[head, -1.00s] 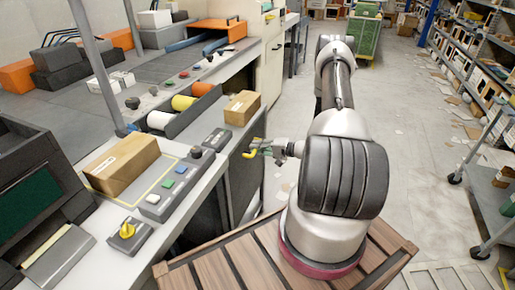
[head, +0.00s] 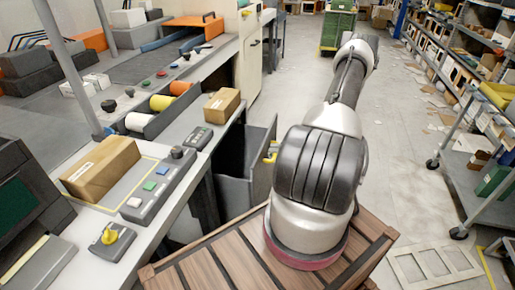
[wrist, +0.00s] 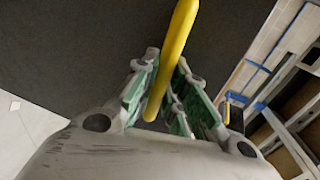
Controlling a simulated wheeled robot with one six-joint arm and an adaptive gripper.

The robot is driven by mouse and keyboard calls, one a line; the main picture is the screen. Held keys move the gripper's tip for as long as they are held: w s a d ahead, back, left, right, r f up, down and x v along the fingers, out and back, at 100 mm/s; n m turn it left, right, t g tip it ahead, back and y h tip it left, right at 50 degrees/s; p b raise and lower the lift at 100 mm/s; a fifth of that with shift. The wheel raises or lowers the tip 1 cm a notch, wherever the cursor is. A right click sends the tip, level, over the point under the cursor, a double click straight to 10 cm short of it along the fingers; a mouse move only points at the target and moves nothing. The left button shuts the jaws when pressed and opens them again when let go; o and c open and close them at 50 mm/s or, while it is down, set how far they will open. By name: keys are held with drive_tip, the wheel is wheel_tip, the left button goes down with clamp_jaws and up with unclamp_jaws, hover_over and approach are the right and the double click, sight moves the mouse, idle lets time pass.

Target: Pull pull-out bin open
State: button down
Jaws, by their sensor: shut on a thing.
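The pull-out bin (head: 236,191) is a dark grey box under the counter at centre. It stands out from the counter front, with its open top partly showing. Its yellow handle (head: 271,152) is on the front panel, beside my arm. In the wrist view the yellow handle (wrist: 180,35) runs between the green-padded fingers of my gripper (wrist: 166,68), in front of the dark bin front (wrist: 80,45). My gripper is shut on the handle. In the head view my arm hides most of the gripper.
The counter (head: 182,195) at left carries a cardboard box (head: 101,168), a smaller box (head: 222,105), a button panel (head: 160,185) and a yellow knob switch (head: 110,236). A wheeled cart (head: 470,185) and shelves stand at right. The aisle floor (head: 405,150) between is mostly clear, with scattered papers.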

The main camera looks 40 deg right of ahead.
drive_tip(key=f+v, duration=0.1)
drive_tip(key=v, duration=0.6)
drive_tip(key=shift+s+f, duration=0.25)
drive_tip(key=shift+f, duration=0.05)
drive_tip(key=shift+d, duration=0.15)
drive_tip(key=c, duration=1.5)
unclamp_jaws()
drive_tip(key=shift+o, duration=0.2)
drive_tip(key=v, duration=1.2)
